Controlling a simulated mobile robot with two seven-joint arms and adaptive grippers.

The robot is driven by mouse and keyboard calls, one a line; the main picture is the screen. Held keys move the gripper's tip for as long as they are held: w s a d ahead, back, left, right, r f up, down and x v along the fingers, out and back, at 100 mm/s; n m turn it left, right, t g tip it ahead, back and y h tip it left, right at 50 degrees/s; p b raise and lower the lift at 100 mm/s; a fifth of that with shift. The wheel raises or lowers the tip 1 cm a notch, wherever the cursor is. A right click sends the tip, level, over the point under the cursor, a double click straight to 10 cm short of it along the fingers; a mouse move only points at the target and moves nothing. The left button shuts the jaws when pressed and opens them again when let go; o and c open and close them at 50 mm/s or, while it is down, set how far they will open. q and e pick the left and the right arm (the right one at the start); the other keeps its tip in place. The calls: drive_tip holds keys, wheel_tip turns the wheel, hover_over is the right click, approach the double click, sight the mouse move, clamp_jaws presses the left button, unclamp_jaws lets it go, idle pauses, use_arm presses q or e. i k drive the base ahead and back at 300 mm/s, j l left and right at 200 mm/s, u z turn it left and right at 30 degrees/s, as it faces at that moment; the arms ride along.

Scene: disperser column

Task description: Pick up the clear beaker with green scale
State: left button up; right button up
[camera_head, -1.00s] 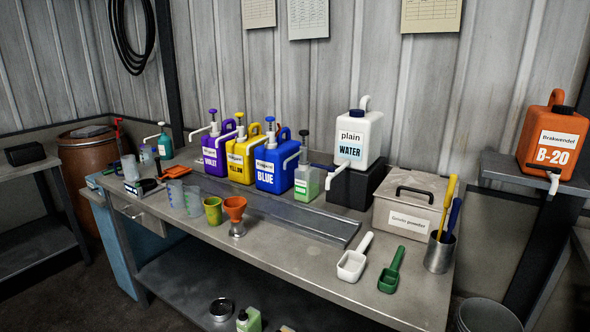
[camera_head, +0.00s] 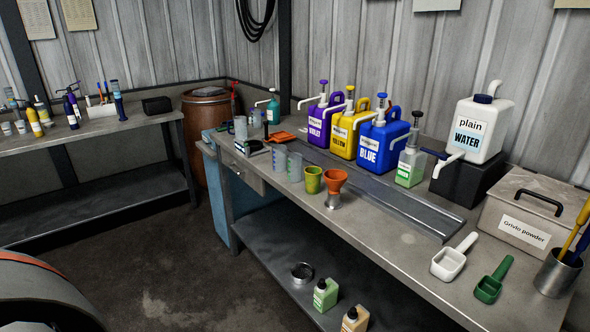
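Two clear beakers stand upright side by side on the workbench (camera_head: 410,238), left of an olive-green cup (camera_head: 313,180) and an orange funnel-shaped cup (camera_head: 335,181). One clear beaker (camera_head: 280,158) is farther back and left. The other clear beaker (camera_head: 294,167) is nearer the olive cup. Their scale marks are too small for me to tell surely which scale is green. Neither of my grippers is in view.
Purple, yellow and blue (camera_head: 382,143) canisters stand behind the beakers, with a metal trough (camera_head: 400,213) in front. A white scoop (camera_head: 450,262) and green scoop (camera_head: 490,284) lie right. Open floor (camera_head: 150,260) lies left of the bench. A dark rounded thing fills the lower left corner.

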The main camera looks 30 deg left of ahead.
sight(294, 160)
drive_tip(key=i+j+z, duration=0.1)
drive_tip(key=j, duration=0.2)
drive_tip(key=i+j, duration=0.25)
drive_tip(key=i+j+z, duration=0.15)
drive_tip(key=j, duration=0.3)
drive_tip(key=i+j, duration=0.15)
drive_tip(key=j, duration=0.2)
drive_tip(key=i+j+z, duration=0.15)
drive_tip(key=j, duration=0.2)
